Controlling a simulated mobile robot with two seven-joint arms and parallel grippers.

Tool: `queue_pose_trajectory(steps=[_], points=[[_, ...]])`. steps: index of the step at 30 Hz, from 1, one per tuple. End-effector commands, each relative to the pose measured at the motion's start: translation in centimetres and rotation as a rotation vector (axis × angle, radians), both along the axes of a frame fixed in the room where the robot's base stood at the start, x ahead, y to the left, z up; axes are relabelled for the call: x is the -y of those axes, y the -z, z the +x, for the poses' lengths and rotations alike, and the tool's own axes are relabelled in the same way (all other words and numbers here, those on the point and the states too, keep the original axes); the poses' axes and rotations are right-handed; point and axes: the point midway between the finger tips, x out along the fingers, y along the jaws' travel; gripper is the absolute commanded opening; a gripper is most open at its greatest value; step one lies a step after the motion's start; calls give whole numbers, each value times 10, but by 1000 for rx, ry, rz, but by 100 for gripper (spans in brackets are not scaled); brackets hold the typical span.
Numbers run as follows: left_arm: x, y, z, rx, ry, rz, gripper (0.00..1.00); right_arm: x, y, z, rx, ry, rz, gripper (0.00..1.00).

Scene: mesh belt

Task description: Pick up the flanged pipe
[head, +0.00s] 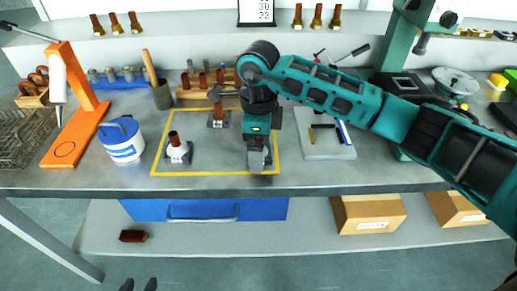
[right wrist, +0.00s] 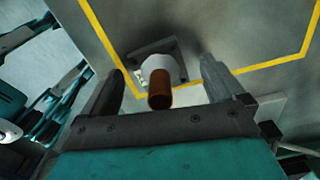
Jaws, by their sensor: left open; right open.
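A flanged pipe (right wrist: 160,88), a brown tube with a white collar on a square grey base, stands inside the yellow-taped area. In the right wrist view it shows between the two spread fingers of my right gripper (right wrist: 163,92), with no visible contact. In the head view my right gripper (head: 258,160) points down near the front right of the taped area and seems to hide this pipe. Two similar brown-topped pipes stand on bases at the front left (head: 178,150) and farther back (head: 217,117).
A white-and-blue tub (head: 122,140) and an orange stand (head: 75,130) are to the left. A grey mat (head: 325,147) with small tools lies to the right. Behind are a dark cup (head: 162,95) and a rack of pipes. The table's front edge (head: 350,187) is close.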

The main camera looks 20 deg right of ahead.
Motion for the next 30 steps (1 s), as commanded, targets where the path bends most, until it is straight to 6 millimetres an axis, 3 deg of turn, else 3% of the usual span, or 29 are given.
queue_pose_trajectory(steps=[5,30], points=[[0,0,0,0,0,0,43,0,0,0,1,0,1,96],[0,0,1,2,1,0,43,0,0,0,1,0,1,16]])
